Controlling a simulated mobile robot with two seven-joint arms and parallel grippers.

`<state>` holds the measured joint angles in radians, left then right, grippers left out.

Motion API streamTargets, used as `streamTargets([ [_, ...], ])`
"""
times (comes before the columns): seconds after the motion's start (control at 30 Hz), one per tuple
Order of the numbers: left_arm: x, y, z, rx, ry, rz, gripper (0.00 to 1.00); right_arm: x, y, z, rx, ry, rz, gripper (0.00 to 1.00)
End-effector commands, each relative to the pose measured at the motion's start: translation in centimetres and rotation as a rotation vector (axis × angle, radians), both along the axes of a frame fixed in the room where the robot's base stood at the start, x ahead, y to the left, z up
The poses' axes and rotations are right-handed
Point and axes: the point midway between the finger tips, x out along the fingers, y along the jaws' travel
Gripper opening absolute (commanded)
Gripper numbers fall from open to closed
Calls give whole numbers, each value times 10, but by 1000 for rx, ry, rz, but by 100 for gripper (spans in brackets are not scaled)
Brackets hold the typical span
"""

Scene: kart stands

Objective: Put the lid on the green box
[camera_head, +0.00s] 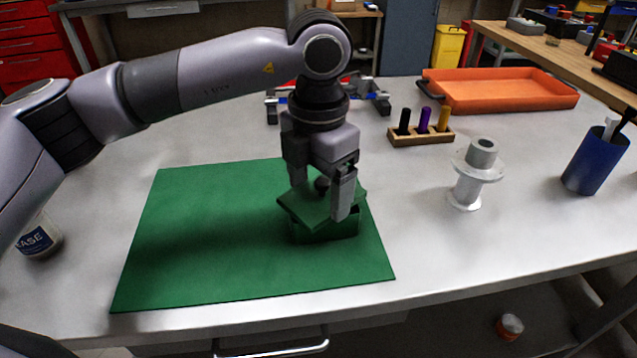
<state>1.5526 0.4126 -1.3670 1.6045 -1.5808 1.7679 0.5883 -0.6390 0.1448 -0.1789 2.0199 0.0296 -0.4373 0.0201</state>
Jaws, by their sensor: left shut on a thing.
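The green box (325,231) stands on the right part of a green mat (190,235). The green lid (303,209) is just over the box, tilted and turned out of line with it. Its near left corner sticks out past the box wall. My left gripper (332,194) points down over the box and is shut on the lid by its dark knob. The fingers partly hide the knob and the lid's right side. I cannot tell whether the lid touches the rim. My right gripper is not in view.
A wooden block with several coloured pegs (423,137), a grey flanged spool (474,175) and a blue cup (595,162) stand to the right. An orange tray (500,91) lies behind. A bottle (38,238) stands at left. The mat's left part is clear.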

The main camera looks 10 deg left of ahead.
Motion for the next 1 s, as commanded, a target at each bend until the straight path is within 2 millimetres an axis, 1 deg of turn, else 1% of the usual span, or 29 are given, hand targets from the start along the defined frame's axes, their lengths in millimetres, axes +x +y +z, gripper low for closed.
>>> streamTargets([
  [0.1,0,0,-1,0,0,0,53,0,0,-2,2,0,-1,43],
  [0.47,0,0,0,0,0,0,53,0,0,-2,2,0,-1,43],
  [0.5,0,0,0,0,0,0,95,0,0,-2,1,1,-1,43],
  [0.53,0,0,0,0,0,0,100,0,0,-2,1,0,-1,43],
  [0.87,0,0,0,0,0,0,100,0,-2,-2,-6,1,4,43],
  [1.0,0,0,4,0,0,0,100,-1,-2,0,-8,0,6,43],
])
